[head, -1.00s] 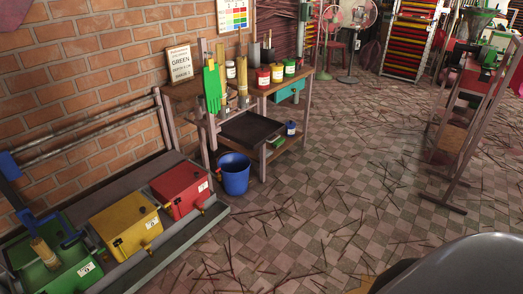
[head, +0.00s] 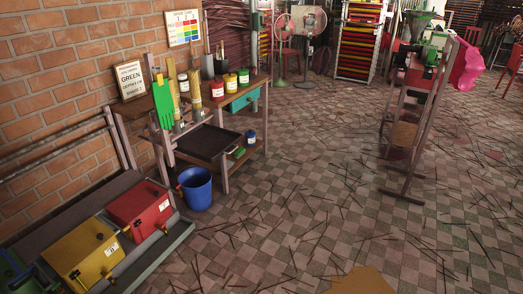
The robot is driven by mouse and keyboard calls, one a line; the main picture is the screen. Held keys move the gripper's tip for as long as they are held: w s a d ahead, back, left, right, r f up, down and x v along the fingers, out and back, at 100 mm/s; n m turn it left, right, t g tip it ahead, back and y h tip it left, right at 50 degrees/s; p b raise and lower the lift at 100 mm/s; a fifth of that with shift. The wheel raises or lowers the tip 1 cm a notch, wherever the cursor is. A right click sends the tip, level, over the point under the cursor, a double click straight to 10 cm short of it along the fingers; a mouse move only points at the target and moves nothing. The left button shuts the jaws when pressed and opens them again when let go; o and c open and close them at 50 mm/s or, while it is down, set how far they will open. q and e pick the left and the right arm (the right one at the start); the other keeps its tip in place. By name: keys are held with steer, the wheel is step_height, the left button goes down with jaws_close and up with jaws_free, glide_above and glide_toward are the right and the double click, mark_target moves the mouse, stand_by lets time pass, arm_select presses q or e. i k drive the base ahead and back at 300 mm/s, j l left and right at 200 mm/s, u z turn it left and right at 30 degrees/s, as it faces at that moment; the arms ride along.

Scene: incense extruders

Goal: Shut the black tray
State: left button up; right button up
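The black tray (head: 208,143) is a shallow, dark, square tray at the front of the wooden workbench (head: 226,97). It sits below the bench top and juts out toward the room, so it appears pulled out. It looks empty. Neither of my grippers is in the head view, and nothing touches the tray.
A blue bucket (head: 196,189) stands on the floor in front of the bench. Red (head: 140,208) and yellow (head: 82,254) boxes line the brick wall at lower left. A wooden frame (head: 408,135) stands at right. Thin sticks litter the otherwise open floor.

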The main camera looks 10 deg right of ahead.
mark_target(206, 143)
steer(key=i+u, duration=0.1)
steer(key=i, duration=0.35)
steer(key=i+l, duration=0.15)
steer(key=i, duration=0.3)
steer(key=i+l+u, duration=0.15)
steer(key=i, duration=0.35)
steer(key=i+l, duration=0.1)
steer(key=i, duration=0.35)
steer(key=i+l+u, duration=0.15)
steer(key=i, duration=0.3)
steer(key=i+l, duration=0.25)
steer(key=i, duration=0.15)
steer(key=i+j+u, duration=0.05)
